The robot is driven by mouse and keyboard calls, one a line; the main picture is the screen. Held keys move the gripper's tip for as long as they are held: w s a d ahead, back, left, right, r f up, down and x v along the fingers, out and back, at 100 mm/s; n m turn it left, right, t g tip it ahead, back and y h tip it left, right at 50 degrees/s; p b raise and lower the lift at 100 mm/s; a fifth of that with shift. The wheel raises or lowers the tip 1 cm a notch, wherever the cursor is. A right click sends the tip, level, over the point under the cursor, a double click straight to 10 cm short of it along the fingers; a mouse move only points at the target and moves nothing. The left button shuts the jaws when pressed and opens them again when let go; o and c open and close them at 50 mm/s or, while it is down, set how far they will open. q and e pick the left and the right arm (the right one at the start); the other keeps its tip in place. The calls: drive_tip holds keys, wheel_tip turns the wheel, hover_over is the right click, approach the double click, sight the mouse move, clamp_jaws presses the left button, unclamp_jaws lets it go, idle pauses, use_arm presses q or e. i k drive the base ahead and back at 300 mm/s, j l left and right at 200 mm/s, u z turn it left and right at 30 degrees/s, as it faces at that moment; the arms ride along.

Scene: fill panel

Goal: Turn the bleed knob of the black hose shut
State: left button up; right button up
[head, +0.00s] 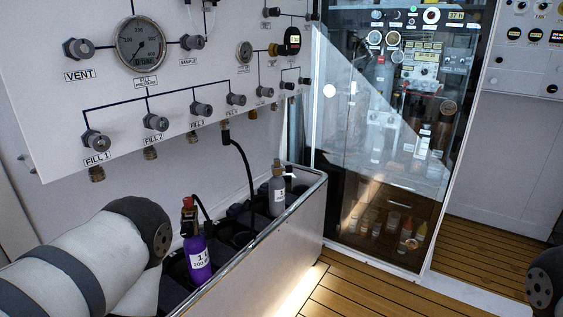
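A black hose (243,165) hangs from the fourth brass outlet under the white fill panel (60,30) and runs down into the grey trough below. Its lower end is hidden in the trough, and I cannot make out its bleed knob. Another short black hose piece (201,206) shows beside a purple bottle (198,258) with a red top. A grey bottle (277,196) stands at the trough's far end. My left arm shows at the lower left and a bit of my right arm at the right edge. Neither gripper is in view.
The panel carries a large round gauge (141,44), a vent knob (78,49) and a row of fill knobs, including Fill 1 (95,140). The trough (290,233) has a metal rim. A glass-fronted cabinet (385,130) stands behind. Wooden floor (345,293) is clear at right.

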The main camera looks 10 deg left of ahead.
sight(188, 201)
drive_tip(key=u, duration=1)
